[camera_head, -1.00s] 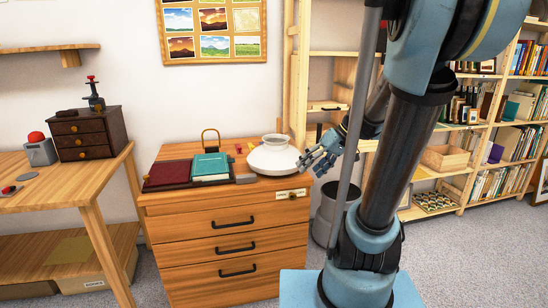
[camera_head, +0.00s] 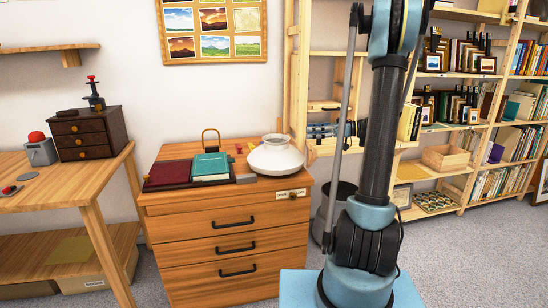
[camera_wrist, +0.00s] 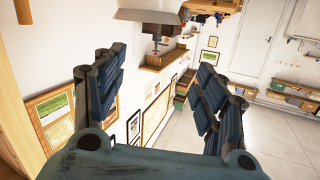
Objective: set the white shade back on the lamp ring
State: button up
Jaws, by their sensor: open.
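The white shade (camera_head: 276,157) sits on the right part of the wooden dresser top in the head view, its narrow neck upward. I cannot make out the lamp ring as such; a brass-coloured loop (camera_head: 210,138) stands behind the books, and I cannot tell whether it is that ring. My gripper (camera_wrist: 158,78) is open in the wrist view, with nothing between its fingers. In the head view, bluish finger parts show right of the shade, apart from it and partly hidden behind my arm.
A dark red book (camera_head: 167,174) and a teal book (camera_head: 210,166) lie left of the shade on the dresser (camera_head: 225,225). A dark bin (camera_head: 338,200) stands right of it. Shelves (camera_head: 465,118) fill the right side. Grey floor is open in front.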

jog(key=w+d+n+y, duration=0.1)
jog(key=w+d, duration=0.1)
send_near(276, 127)
jog(key=shift+n, duration=0.3)
jog(key=w+a, duration=0.1)
jog(key=a, duration=0.2)
jog(key=w+a+f, duration=0.1)
jog(key=a, duration=0.2)
jog(key=w+a, duration=0.1)
jog(key=a, duration=0.3)
jog(key=shift+w+f, duration=0.2)
jog(key=shift+w, duration=0.05)
jog(key=shift+c, duration=0.2)
grip_shut()
